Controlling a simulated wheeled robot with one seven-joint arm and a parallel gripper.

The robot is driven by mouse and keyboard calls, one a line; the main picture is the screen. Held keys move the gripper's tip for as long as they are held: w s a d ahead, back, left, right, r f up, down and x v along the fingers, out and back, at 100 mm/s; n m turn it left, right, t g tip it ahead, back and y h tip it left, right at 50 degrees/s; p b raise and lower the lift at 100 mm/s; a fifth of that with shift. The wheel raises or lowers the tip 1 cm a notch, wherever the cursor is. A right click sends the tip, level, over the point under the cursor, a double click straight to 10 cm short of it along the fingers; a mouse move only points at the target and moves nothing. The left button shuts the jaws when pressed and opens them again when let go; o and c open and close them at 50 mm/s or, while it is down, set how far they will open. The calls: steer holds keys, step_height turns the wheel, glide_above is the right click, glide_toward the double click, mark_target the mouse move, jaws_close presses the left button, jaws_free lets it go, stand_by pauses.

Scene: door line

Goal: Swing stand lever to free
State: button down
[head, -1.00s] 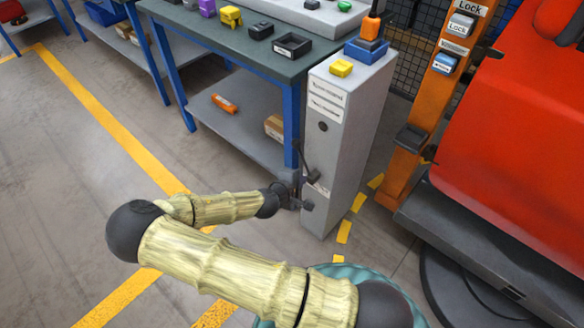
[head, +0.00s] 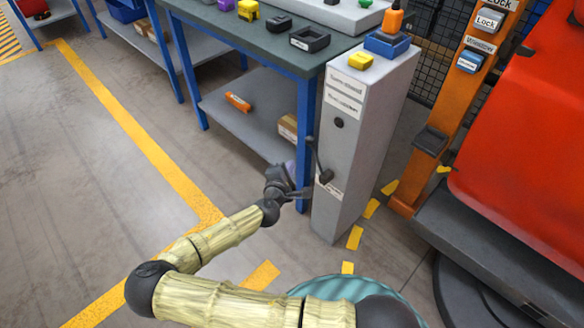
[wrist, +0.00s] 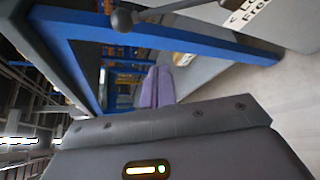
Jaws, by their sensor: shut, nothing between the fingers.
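The stand (head: 352,150) is a tall grey pillar with labels and a dark round knob on its front. Its lever (head: 318,160) is a thin dark bar low on the front, running from a pivot near the lower label up and slightly left. In the wrist view the lever's ball end (wrist: 122,20) shows at the top, with the rod running right towards the label (wrist: 248,14). My gripper (head: 294,178) is left of the stand, apart from it and near the lever's height. Its purple fingers (wrist: 152,88) are shut and empty, below the ball end in the wrist view.
A workbench (head: 270,50) with blue legs stands left of and behind the stand, close to my gripper. An orange post (head: 440,125) and a red machine (head: 525,150) are on the right. The floor (head: 80,190) at left is clear.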

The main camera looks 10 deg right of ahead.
steer(key=w+d+b, duration=0.1)
steer(key=w+d, duration=0.3)
steer(key=d, duration=0.2)
steer(key=shift+w+b, duration=0.25)
steer(key=shift+b, duration=0.05)
stand_by(0.6)
